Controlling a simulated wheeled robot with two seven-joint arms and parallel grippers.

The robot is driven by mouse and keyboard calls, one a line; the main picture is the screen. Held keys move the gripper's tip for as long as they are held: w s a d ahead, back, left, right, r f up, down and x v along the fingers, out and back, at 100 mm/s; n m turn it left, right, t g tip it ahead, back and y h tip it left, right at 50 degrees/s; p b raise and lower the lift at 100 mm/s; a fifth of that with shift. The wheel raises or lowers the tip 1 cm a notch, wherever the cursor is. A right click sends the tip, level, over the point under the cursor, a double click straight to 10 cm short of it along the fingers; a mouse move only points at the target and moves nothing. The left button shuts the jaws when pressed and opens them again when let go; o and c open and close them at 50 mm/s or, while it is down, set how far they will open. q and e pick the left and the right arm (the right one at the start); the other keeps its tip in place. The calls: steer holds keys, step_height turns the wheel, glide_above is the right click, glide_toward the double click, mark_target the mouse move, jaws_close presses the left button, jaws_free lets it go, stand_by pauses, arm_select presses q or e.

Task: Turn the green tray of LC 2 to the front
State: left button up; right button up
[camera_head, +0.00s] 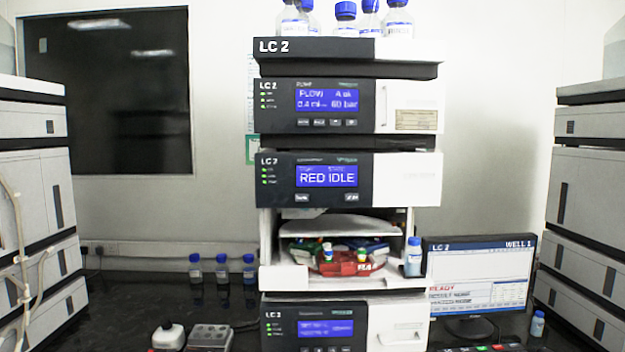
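The LC 2 stack (350,193) stands in the middle, with an open sampler compartment below a display reading RED IDLE. Inside, a red tray (348,268) with small vials faces the front. A green part, seemingly the green tray (298,243), shows at the left behind it, partly hidden. A bluish-green part shows at the back right; I cannot tell which tray it belongs to. Neither of my grippers is in view.
A blue-capped bottle (413,256) stands at the compartment's right edge. A monitor (480,275) reading LC 2 and READY stands to the right. Several bottles (222,268) stand on the bench at the left. A white device (168,337) sits at the front. Other stacks flank both sides.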

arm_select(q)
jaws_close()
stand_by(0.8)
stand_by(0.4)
